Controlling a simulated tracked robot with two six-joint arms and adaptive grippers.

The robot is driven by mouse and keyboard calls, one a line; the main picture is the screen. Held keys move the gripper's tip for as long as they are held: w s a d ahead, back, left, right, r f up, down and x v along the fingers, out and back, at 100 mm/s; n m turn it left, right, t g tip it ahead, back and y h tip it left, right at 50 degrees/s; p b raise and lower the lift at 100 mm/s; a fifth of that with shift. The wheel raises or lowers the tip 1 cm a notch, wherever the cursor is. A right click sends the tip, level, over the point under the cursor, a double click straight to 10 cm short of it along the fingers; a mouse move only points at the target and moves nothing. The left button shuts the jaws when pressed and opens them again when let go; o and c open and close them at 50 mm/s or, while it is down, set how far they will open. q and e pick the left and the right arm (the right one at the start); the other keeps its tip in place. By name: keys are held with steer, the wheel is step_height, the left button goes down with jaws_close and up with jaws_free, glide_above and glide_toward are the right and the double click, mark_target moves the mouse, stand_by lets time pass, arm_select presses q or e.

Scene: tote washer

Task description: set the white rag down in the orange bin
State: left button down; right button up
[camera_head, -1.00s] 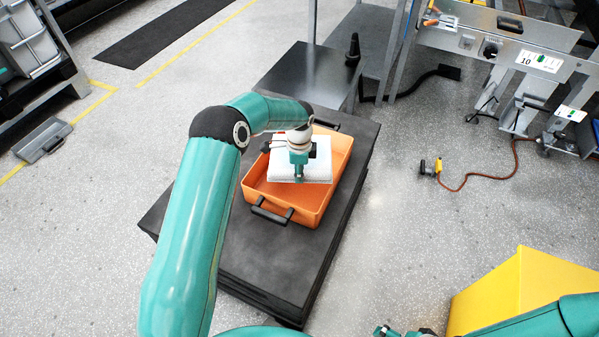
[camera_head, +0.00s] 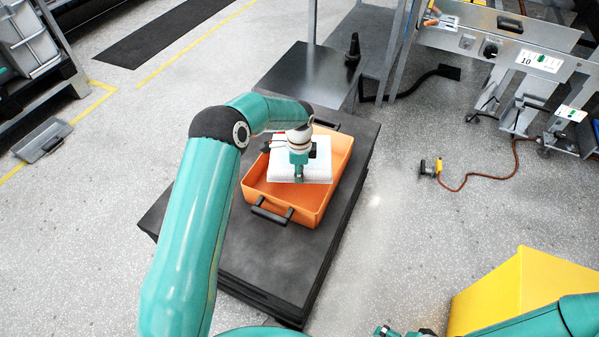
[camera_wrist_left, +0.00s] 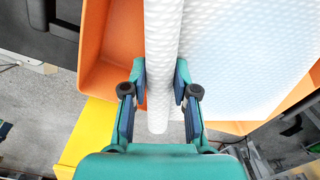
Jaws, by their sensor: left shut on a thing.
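The white rag (camera_head: 318,172) is over the inside of the orange bin (camera_head: 310,213), within its rim as the head view shows it. I cannot tell whether it touches the bin's floor. My left gripper (camera_head: 299,178) points down over the bin and covers part of the rag. In the left wrist view its fingers (camera_wrist_left: 160,85) are shut on a rolled or folded part of the textured white rag (camera_wrist_left: 235,50), with the orange bin wall (camera_wrist_left: 100,55) beside it. My right gripper (camera_head: 386,332) barely shows at the bottom edge; its jaws cannot be made out.
The bin stands on a dark platform (camera_head: 265,262). A dark box-like stand (camera_head: 308,78) is behind it. A yellow block (camera_head: 515,285) is at the lower right. A metal machine frame (camera_head: 480,45) stands at the upper right, and a reddish hose (camera_head: 465,185) lies on the floor.

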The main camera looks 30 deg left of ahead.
arm_select(q)
steer(key=shift+f, duration=0.1)
stand_by(0.5)
stand_by(1.0)
steer(key=shift+f+b, duration=0.2)
steer(key=shift+b, duration=0.2)
steer(key=shift+r, duration=0.1)
steer(key=shift+r, duration=0.3)
jaws_free()
stand_by(0.5)
